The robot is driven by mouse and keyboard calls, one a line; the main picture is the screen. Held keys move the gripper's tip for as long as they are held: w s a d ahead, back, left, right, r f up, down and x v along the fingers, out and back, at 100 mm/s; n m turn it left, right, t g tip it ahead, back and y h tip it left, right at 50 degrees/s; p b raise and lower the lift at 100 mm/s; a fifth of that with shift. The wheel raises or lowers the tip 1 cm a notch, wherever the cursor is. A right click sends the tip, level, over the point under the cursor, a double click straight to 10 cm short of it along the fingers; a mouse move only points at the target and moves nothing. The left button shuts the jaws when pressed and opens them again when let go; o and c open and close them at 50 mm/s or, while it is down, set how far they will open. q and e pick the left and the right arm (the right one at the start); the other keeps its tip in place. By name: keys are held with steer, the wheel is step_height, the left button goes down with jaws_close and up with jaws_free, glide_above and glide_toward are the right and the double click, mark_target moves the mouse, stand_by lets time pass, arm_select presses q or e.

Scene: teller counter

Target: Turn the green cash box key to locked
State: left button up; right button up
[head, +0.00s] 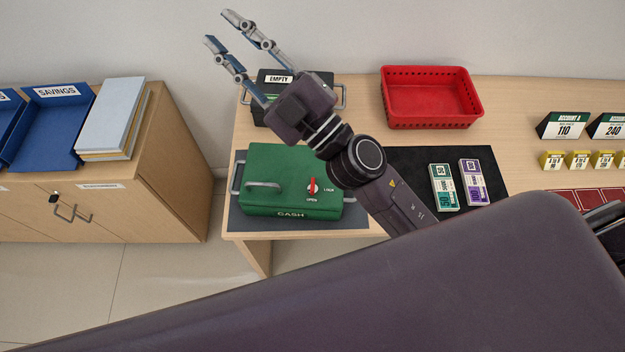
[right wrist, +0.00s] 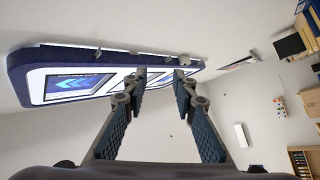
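The green cash box (head: 285,190) stands closed on a dark mat at the left end of the counter. Its red key (head: 313,186) sits on the lid between the words LOCK and OPEN, upright in the picture; I cannot tell its exact setting. My right gripper (head: 228,30) is raised above and behind the cash box, fingers apart and empty, pointing up and left. The right wrist view shows its open fingers (right wrist: 160,85) with nothing between them. My left gripper is not in view.
A black box (head: 262,108) marked EMPTY stands behind the cash box, partly hidden by my right gripper. A red basket (head: 430,122), banknote bundles (head: 445,188) on a black mat and small signs (head: 563,125) are to the right. A cabinet (head: 170,170) stands left, across a gap.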

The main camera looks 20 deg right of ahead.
steer(key=s+a+f+n+g+y, duration=0.4)
steer(key=s+a+n+g+y, duration=0.25)
steer(key=a+n+g, duration=0.6)
steer(key=n+g+h, duration=0.3)
steer(key=g+h, duration=0.4)
steer(key=h, duration=1.3)
glide_above(313, 184)
step_height(313, 184, down, 28)
steer(key=shift+a+r, duration=0.1)
steer(key=shift+r, duration=0.1)
steer(key=shift+f, duration=0.3)
step_height(313, 184, down, 7)
steer(key=shift+f+p, duration=0.1)
steer(key=shift+p, duration=0.95)
